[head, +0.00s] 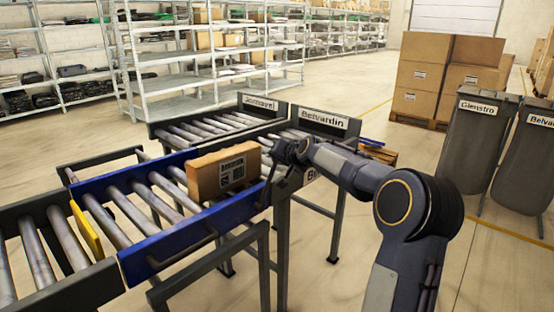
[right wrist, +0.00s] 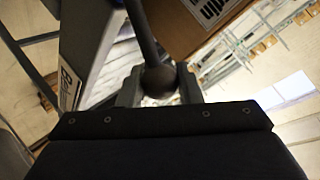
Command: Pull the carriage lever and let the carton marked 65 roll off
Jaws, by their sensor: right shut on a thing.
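The lever's dark ball knob (right wrist: 160,80) sits between the fingers of my right gripper (right wrist: 158,88) in the right wrist view, and its rod runs up from there. In the head view my right gripper (head: 284,152) is at the top of the thin dark lever (head: 269,182), just right of the carton. The brown carton (head: 222,172) stands upright on the rollers of the blue carriage (head: 168,243), near its right end. Its printed label is too small to read surely. The carton also shows at the top of the right wrist view (right wrist: 187,28). My left gripper is out of view.
A roller lane with the sign Belvardin (head: 324,119) lies beyond the carriage, beside another signed lane (head: 260,104). A yellow plate (head: 87,230) stands at the carriage's left end, by more rollers. Grey bins (head: 478,150) and stacked cartons (head: 422,75) stand right.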

